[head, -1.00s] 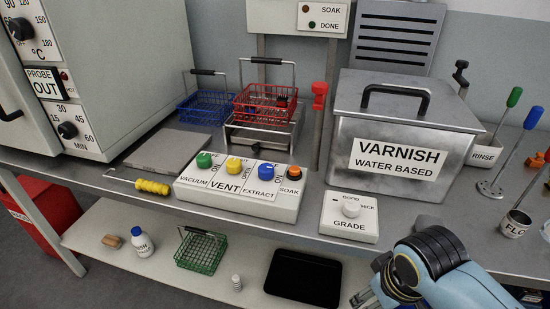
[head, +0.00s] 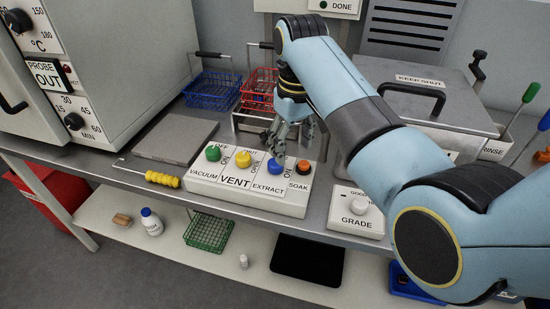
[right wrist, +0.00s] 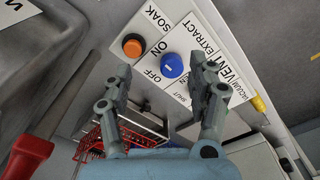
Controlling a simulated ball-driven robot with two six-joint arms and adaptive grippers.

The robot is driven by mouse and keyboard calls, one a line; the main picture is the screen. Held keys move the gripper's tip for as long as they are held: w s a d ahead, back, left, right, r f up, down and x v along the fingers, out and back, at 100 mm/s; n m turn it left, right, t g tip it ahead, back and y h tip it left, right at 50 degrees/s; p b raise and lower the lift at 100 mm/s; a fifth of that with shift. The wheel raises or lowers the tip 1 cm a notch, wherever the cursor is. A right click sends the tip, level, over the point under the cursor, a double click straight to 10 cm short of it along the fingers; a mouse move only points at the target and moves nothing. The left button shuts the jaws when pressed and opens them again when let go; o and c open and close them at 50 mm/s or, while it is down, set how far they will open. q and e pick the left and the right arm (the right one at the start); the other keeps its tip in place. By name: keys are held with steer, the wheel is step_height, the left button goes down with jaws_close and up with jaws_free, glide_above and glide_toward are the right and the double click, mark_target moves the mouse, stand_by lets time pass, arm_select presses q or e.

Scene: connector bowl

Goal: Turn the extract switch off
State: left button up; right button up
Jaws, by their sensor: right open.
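The extract switch is a blue round knob (head: 274,167) on the white control panel (head: 225,192), above the EXTRACT label. It shows in the right wrist view (right wrist: 172,65) with ON and OFF printed beside it; I cannot tell which word it points to. My right gripper (head: 286,134) is just behind and above the blue knob, fingers pointing down to the panel. In the right wrist view the gripper (right wrist: 158,75) is open and empty, its fingers spread with the blue knob seen between them. My left gripper is not in view.
Green (head: 213,153) and yellow (head: 243,159) knobs sit left of the blue one, an orange button (head: 304,167) right. A white GRADE box (head: 345,222) is to the right. Red (head: 258,90) and blue (head: 212,92) wire baskets stand behind. A yellow-handled tool (head: 162,179) lies left.

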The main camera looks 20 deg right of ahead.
mark_target(275, 162)
steer(key=w+a+r, duration=0.3)
steer(key=w, duration=0.1)
steer(key=shift+n, duration=0.4)
steer(key=f, duration=0.7)
steer(key=f+b, duration=0.1)
steer(key=f, duration=0.2)
steer(key=shift+s+d+f, duration=0.2)
steer(key=shift+s, duration=0.05)
steer(key=shift+c, duration=0.2)
steer(key=c, duration=1.1)
